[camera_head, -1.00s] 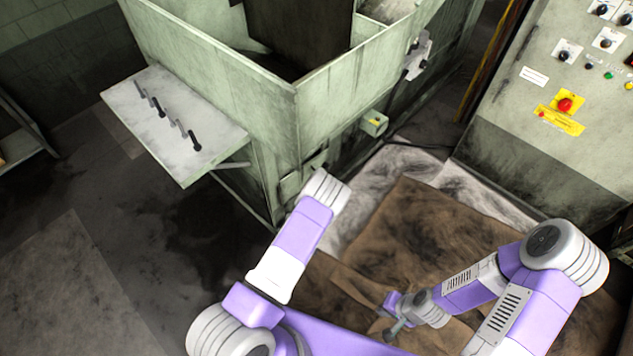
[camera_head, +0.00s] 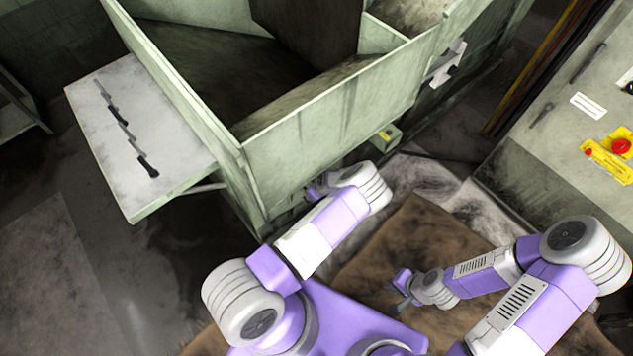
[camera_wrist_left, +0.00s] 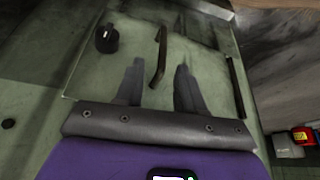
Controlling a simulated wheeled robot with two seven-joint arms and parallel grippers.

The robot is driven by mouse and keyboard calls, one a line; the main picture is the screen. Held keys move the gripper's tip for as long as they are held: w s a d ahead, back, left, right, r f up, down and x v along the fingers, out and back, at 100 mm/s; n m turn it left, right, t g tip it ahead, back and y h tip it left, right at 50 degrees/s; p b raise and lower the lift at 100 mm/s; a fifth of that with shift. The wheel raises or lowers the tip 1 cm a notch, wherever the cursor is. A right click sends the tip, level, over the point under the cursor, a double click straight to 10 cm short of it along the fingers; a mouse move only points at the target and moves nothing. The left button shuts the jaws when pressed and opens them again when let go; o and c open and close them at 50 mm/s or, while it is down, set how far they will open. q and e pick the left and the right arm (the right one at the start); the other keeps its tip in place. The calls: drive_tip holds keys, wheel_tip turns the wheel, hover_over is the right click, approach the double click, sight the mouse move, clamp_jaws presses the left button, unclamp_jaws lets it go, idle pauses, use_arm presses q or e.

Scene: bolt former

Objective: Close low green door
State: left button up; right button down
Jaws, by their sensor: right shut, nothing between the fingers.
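The low green door (camera_wrist_left: 205,60) fills the middle of the left wrist view, a flat worn panel with a bent bar handle (camera_wrist_left: 158,57) and a dark round knob (camera_wrist_left: 111,39). My left gripper (camera_wrist_left: 159,82) is open, its two dark fingers pointing at the panel with the handle between them in the picture. Whether they touch it I cannot tell. In the head view, my left arm hides most of the door and the left gripper, low on the machine's side. My right gripper (camera_head: 402,298) is shut and empty, low over the brown floor covering.
The green machine's open-topped bin (camera_head: 330,115) stands ahead. A pale shelf (camera_head: 150,125) with several dark handles juts out at left. A small box (camera_head: 386,138) is on the machine's side. A control cabinet (camera_head: 545,135) stands at right. Brown covering (camera_head: 420,225) lies between.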

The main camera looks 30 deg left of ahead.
use_arm(q)
drive_tip(key=b, duration=0.3)
approach(299, 199)
drive_tip(key=shift+w+d+f, duration=0.3)
drive_tip(key=shift+f, duration=0.3)
drive_tip(key=shift+w+d+f, duration=0.25)
drive_tip(key=shift+f, duration=0.35)
drive_tip(key=shift+w+a+f, duration=0.15)
drive_tip(key=shift+a+f, duration=0.1)
drive_tip(key=shift+f, duration=0.3)
clamp_jaws()
